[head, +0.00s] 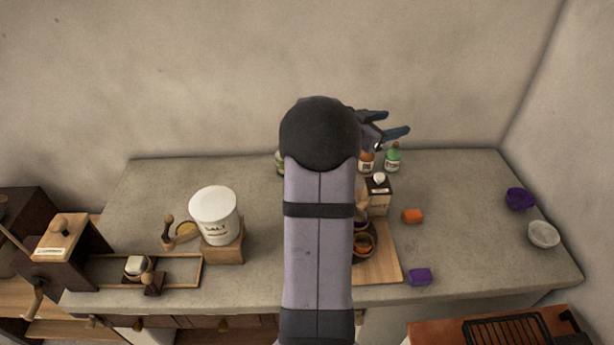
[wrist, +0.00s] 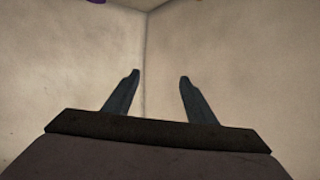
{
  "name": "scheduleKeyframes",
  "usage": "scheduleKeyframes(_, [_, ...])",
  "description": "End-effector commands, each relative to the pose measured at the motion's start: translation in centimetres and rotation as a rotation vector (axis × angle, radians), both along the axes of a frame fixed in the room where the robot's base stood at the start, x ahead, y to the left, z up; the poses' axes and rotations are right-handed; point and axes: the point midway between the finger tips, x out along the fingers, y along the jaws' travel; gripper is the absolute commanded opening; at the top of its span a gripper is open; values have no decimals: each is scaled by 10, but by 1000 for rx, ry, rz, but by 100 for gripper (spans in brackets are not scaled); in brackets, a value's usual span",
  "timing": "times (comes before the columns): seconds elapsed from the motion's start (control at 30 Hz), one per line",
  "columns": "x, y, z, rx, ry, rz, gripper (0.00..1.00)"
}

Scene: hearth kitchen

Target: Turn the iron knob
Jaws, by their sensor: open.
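I cannot make out an iron knob for certain in either view. Two small knobs show on the drawer fronts below the counter in the head view, one of them a brassy knob (head: 223,324); their metal cannot be told. My gripper (head: 394,124) is raised above the back of the counter, to the right of my arm, with its fingers pointing right. In the wrist view my gripper (wrist: 160,75) is open and empty, facing a bare wall corner. My arm hides the middle of the counter.
A reddish unit with a dark grate (head: 505,331) is at the lower right. The counter's right middle is clear.

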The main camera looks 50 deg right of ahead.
Motion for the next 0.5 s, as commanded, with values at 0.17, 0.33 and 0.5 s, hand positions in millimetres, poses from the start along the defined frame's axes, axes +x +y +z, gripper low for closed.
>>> scheduleKeyframes(0.17, [43, -27, 18, 23, 41, 275, 51])
scheduleKeyframes(0.33, [107, -10, 6, 122, 144, 603, 51])
scheduleKeyframes(0.5, [148, 38, -31, 299, 299, 918, 51])
